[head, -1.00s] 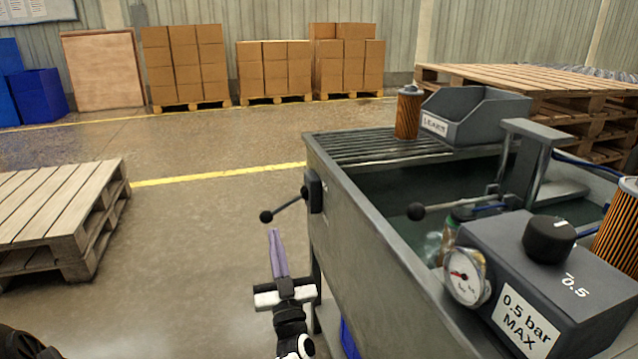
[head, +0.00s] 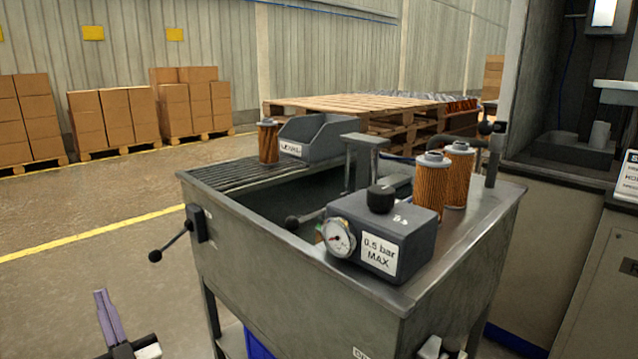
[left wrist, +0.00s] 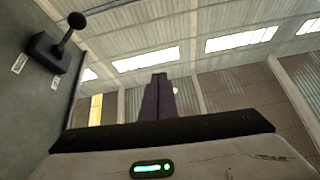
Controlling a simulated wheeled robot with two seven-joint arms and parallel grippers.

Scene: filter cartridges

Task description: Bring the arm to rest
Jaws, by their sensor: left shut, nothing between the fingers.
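My left gripper (head: 99,293) is at the lower left of the head view, beside the front left of the metal wash tank (head: 310,295) and apart from it. Its two purple fingers are together, with nothing between them, and point upward in the picture. The left wrist view also shows the closed fingers (left wrist: 158,97) against the wall and roof. I do not make out my right gripper.
A black-knobbed lever (head: 155,256) sticks out from the tank's side, near the left gripper. Filter cartridges (head: 429,187) stand on the tank's right ledge, behind the gauge box (head: 381,235). Another cartridge (head: 268,142) stands beside the grey bin (head: 318,136). Open floor lies left.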

